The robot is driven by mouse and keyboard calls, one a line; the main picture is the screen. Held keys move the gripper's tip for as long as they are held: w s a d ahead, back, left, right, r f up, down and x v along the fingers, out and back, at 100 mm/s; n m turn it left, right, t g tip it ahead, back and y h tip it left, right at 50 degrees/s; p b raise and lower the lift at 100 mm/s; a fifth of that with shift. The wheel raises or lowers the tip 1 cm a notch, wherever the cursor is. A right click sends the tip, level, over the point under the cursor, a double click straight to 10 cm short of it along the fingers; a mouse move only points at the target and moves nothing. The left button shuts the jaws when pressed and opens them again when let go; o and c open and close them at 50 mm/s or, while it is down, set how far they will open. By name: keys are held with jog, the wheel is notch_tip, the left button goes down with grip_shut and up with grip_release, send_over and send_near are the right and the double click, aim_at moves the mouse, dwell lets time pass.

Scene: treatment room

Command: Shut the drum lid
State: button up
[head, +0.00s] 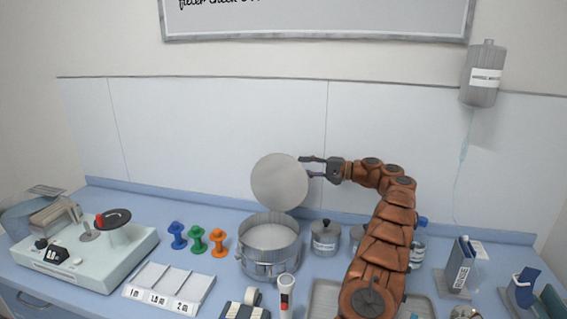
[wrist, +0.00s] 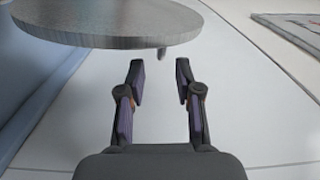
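The drum (head: 269,246) is a round grey metal container standing on the blue counter. Its round lid (head: 280,182) stands open, raised upright at the drum's back edge. My gripper (head: 304,167) is at the upper right of the lid, with its fingers pointing left toward the lid's rim. In the wrist view the lid (wrist: 110,25) crosses the upper left as a thick grey disc, with a small tab under its edge. The fingers (wrist: 158,72) are spread apart with nothing between them. In the wrist view they look apart from the lid; contact cannot be told in the head view.
A small lidded jar (head: 325,238) stands right of the drum, and a metal tray (head: 328,297) lies in front. Coloured spools (head: 198,239) and a white labelled rack (head: 168,288) are to the left. A white handheld device (head: 286,293) stands before the drum.

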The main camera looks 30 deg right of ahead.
aim_at(286, 164)
jog(key=p+x, duration=0.1)
jog(key=x, duration=0.4)
jog(key=shift+a+r, duration=0.15)
jog(key=shift+a, duration=0.05)
jog(key=shift+w+a, duration=0.4)
jog(key=shift+w, duration=0.15)
grip_shut()
